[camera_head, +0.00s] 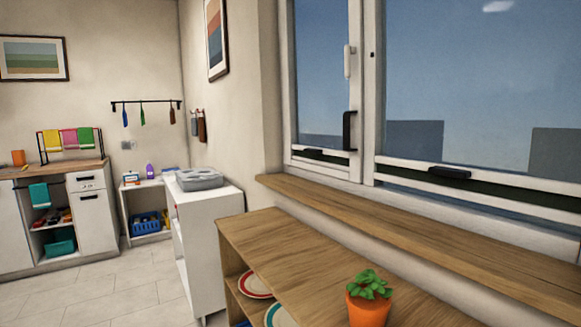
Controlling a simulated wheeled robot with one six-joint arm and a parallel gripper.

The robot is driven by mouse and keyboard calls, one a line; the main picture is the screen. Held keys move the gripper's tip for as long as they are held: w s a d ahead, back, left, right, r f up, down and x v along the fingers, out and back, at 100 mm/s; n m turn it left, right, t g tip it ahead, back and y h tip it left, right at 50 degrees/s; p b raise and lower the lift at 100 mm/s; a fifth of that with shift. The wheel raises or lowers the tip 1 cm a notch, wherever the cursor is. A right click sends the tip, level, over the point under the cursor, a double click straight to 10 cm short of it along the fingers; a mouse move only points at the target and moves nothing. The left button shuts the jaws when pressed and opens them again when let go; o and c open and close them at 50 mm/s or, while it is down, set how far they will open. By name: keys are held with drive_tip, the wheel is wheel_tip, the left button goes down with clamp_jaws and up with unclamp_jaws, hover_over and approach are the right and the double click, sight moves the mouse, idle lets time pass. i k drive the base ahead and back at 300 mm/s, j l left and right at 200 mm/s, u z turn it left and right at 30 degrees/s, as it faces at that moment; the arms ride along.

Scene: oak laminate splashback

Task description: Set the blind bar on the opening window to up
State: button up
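Two window panes stand side by side on the right. The left, narrower one is the opening window (296,75), with a white lever handle (348,62) and a black upright grip (349,131) on its right frame. A pale blind bar (335,159) with a black grip (313,154) lies low across this window, near its bottom edge. A similar bar (515,189) with a black grip (449,173) lies low across the wider right pane. The glass above both bars is uncovered. My gripper is not in view.
A wooden sill (420,230) runs under the windows. Below it stands a wooden shelf unit (290,255) with plates and a potted plant (368,300). A white cabinet (207,225) holds a grey case (200,179). Tiled floor (90,295) is clear at left.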

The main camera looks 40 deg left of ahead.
sight(314, 150)
drive_tip(key=j+u, duration=0.1)
drive_tip(key=u, duration=0.4)
drive_tip(key=j+u, duration=0.15)
drive_tip(key=u, duration=0.35)
